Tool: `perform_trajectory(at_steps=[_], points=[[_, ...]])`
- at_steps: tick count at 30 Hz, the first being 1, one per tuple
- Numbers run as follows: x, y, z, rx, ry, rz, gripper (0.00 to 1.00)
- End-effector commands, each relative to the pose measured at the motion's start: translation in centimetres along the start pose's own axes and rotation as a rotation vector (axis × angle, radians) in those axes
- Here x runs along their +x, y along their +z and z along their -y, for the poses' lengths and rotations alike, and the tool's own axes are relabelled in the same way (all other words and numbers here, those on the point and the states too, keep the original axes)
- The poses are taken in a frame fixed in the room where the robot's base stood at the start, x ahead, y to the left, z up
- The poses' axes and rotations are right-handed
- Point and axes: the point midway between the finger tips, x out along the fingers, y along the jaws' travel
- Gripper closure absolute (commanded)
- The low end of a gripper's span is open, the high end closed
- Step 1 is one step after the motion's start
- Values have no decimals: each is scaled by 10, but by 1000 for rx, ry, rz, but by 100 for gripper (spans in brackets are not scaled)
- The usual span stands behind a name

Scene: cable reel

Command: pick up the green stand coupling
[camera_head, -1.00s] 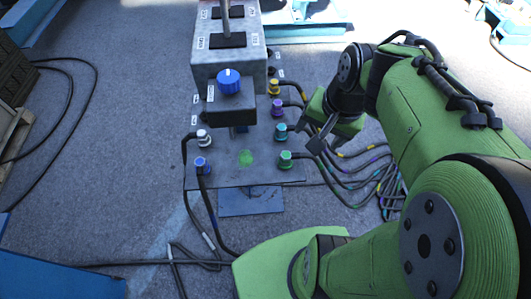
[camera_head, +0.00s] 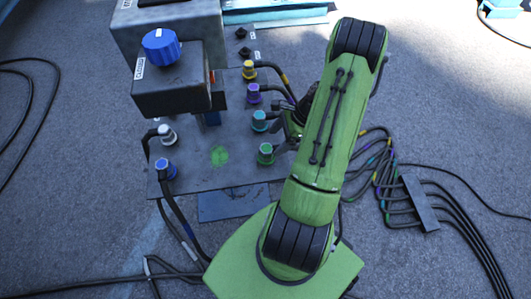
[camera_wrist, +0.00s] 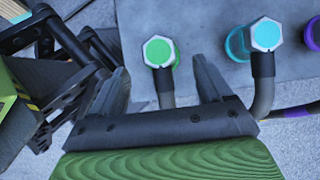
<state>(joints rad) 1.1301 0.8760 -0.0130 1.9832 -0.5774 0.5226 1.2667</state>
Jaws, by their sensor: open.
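The green stand coupling (camera_head: 265,153) stands upright at the right front of the grey base plate (camera_head: 205,178). In the wrist view the green coupling (camera_wrist: 159,51) shows its pale hex top with a green centre, and a dark cable runs from it toward my gripper. My gripper (camera_wrist: 160,66) is open, with one finger on each side of the coupling's cable and the coupling near the fingertips. I see no finger touching the coupling. In the head view my arm mostly hides my gripper.
A teal coupling (camera_head: 259,120), a purple one (camera_head: 253,93) and a yellow one (camera_head: 249,70) line the plate's right edge. White (camera_head: 166,134) and blue (camera_head: 165,168) couplings stand at left. A box with a blue knob (camera_head: 161,47) rises behind. Cables (camera_head: 385,170) lie on the floor at right.

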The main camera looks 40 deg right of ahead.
Motion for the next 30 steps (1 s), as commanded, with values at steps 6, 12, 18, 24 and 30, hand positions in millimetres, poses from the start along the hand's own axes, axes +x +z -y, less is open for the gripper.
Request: perform_trajectory(at_steps=[6, 12, 18, 24, 30], points=[[32, -1, 0, -2, 2, 1, 21], [69, -2, -1, -3, 4, 0, 21], [75, -1, 0, -2, 0, -1, 21], [74, 0, 0, -2, 0, -1, 38], [74, 0, 0, -2, 0, -1, 69]])
